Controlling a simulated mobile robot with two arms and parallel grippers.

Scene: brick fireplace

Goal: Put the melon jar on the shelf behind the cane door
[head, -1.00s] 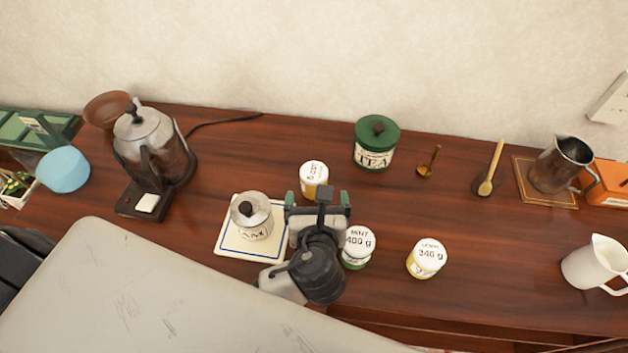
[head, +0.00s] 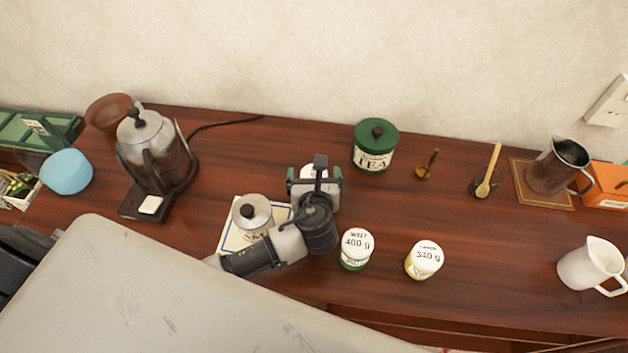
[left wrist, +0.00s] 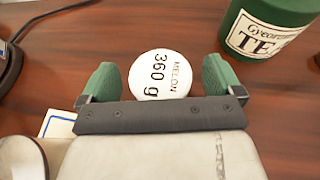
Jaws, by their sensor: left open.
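The melon jar (left wrist: 160,75) has a white lid marked "MELON 360 g". In the left wrist view it is between the green fingertips of my left gripper (left wrist: 160,79), which is open, with a gap on both sides. In the head view the left gripper (head: 314,175) is over the melon jar (head: 307,171) and hides most of it. The jar stands on the wooden counter. No cane door or shelf behind one is in view. My right gripper is not in view.
A mint jar (head: 357,250) and a 340 g jar (head: 424,261) stand to the right. A green tea tin (head: 376,146) is behind right. A coffee percolator (head: 155,160) stands further left.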

